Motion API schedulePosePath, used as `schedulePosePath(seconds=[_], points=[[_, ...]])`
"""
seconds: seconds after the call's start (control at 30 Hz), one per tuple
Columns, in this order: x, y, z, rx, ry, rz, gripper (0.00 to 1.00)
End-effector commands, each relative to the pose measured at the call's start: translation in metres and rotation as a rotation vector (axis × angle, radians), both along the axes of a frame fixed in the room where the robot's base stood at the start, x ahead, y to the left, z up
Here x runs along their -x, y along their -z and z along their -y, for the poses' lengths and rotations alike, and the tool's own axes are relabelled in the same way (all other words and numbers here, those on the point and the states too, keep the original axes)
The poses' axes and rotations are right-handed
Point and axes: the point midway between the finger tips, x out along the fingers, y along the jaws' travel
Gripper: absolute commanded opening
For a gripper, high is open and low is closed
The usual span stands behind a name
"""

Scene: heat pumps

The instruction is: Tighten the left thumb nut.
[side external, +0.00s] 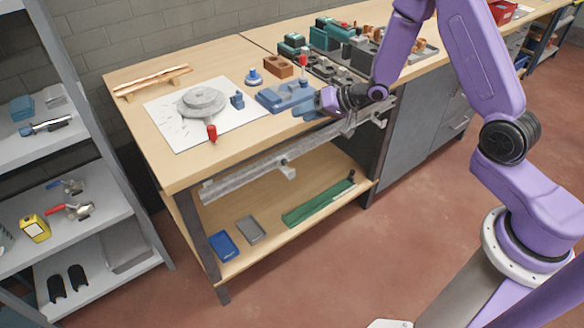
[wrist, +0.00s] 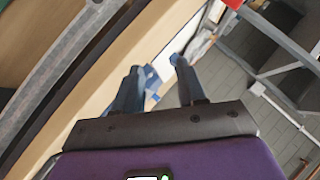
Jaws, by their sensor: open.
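My gripper (side external: 308,109) is at the front edge of the workbench in the side view, right beside a blue fixture (side external: 280,97). In the wrist view my gripper (wrist: 155,64) has its two blue-grey fingers spread apart, with nothing held between them. A small blue part (wrist: 152,78) shows beyond and between the fingers. I cannot make out a thumb nut for certain. A small blue part (side external: 237,101) at the white sheet's edge and a blue knob (side external: 254,77) behind it are too small to identify. My gripper may hide part of the fixture.
A round grey casting (side external: 202,103) lies on a white sheet (side external: 180,141), with a red-handled item (side external: 211,132) at its front. A brown brick-like block (side external: 278,67) and trays of parts (side external: 425,50) stand behind and right. A metal rail (side external: 240,176) runs along the bench front.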

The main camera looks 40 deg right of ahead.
Motion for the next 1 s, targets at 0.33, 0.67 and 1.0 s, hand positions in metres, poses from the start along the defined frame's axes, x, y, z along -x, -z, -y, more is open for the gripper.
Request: schedulePosePath(seconds=[0.33,0.67,1.0], points=[[-0.012,-0.031,-0.012,-0.122,0.158,-0.045,0.40],[-0.034,-0.036,-0.035,-0.479,0.588,-0.136,0.40],[-0.025,-0.035,-0.055,-1.082,1.209,-0.179,0.40]])
